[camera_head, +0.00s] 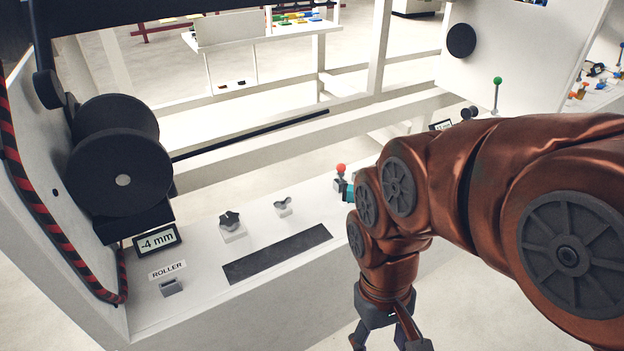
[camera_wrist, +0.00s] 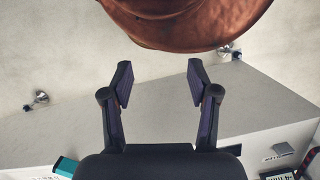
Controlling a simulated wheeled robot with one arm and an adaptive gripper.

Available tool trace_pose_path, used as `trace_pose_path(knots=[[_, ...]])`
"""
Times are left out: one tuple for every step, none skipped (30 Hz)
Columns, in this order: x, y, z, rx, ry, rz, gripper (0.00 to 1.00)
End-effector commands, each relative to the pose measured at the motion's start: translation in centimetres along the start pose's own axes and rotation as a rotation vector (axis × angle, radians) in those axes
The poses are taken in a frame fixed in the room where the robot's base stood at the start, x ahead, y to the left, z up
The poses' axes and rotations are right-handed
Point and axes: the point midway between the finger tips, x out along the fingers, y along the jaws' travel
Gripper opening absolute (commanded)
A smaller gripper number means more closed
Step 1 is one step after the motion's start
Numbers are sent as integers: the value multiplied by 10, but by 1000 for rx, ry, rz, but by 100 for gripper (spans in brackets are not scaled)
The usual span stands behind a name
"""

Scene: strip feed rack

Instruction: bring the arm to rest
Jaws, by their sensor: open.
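My gripper (camera_wrist: 160,85) is open and empty in the wrist view, its two dark fingers spread apart. In the head view my gripper (camera_head: 388,342) shows at the bottom edge, partly cut off, below my copper arm. It hangs in front of the white rack's ledge, and nothing is between the fingers. My arm reaches in from the right of the head view and bends down, hiding part of the ledge.
The white ledge (camera_head: 200,285) carries a display reading -4 mm (camera_head: 157,241), a black star knob (camera_head: 230,220), a small lever (camera_head: 283,204) and a red-tipped lever (camera_head: 341,170). Black rollers (camera_head: 118,170) stand at the left. A green-tipped lever (camera_head: 497,82) stands behind my arm.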

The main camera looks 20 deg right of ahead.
Motion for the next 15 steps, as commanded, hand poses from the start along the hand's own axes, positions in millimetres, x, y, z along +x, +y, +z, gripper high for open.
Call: trace_pose_path(knots=[[0,0,0,0,0,0,60],[0,0,0,0,0,0,60],[0,0,0,0,0,0,60],[-1,0,0,0,0,0,60],[-10,0,2,0,2,0,60],[-17,0,4,0,6,0,60],[-21,0,4,0,9,0,60],[-26,0,5,0,11,0,60],[-34,0,7,0,15,-1,60],[-38,0,8,0,18,-1,60],[-44,0,9,0,21,-1,60],[-53,0,10,0,25,-1,60],[-59,0,11,0,29,-1,60],[-67,0,13,0,33,-1,60],[-76,0,14,0,38,-1,60]])
